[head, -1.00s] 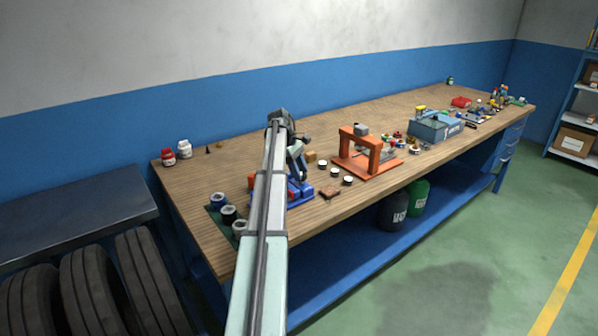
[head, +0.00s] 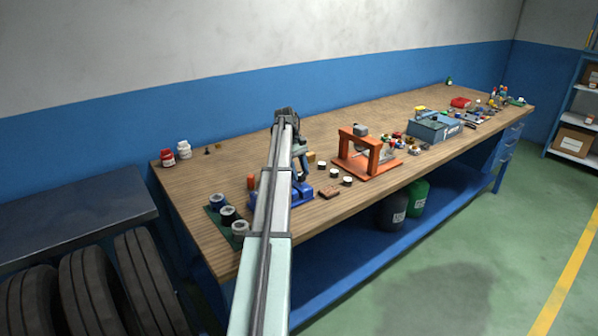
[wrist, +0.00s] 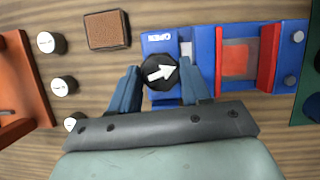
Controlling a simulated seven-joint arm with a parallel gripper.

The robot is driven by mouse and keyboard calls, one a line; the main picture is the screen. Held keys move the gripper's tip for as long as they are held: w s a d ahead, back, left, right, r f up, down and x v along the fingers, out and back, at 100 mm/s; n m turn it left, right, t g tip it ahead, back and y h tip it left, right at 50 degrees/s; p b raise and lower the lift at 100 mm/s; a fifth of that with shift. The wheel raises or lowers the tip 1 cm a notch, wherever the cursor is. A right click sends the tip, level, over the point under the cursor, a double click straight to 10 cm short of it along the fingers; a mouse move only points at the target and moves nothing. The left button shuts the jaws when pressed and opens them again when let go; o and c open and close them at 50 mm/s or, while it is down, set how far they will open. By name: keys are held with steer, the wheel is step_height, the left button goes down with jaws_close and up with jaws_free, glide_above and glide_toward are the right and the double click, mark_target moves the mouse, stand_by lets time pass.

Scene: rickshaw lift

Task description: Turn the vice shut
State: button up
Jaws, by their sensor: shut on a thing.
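The blue vice (wrist: 205,50) lies on the wooden bench, with red jaws (wrist: 268,57) standing apart and a reddish square between them. Its black round knob (wrist: 160,72) bears a white arrow pointing right and slightly up, beside the word OPEN. My gripper (wrist: 160,76) has one blue finger on each side of the knob and is shut on it. In the head view, part of the vice (head: 299,194) shows beside my arm, which hides the rest of it and the fingertips.
White-topped cylinders (wrist: 63,86) and a brown block (wrist: 107,30) lie left of the vice in the wrist view. An orange frame (head: 366,155) stands nearby. A dark green holder (head: 219,220) with rolls is on the vice's other side. The bench's back left is mostly clear.

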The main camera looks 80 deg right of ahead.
steer(key=o, duration=1.1)
steer(key=shift+c, duration=0.2)
steer(key=shift+w+d+r, duration=0.2)
steer(key=shift+r, duration=0.3)
steer(key=shift+w+d+r, duration=0.1)
steer(key=shift+w+d, duration=0.15)
steer(key=w+d, duration=0.2)
steer(key=w, duration=0.1)
steer(key=w+d, duration=0.2)
steer(key=d, duration=0.1)
steer(key=w+d, duration=0.2)
steer(key=w, duration=0.1)
steer(key=shift+w+d, duration=0.15)
steer(key=shift+w, duration=0.15)
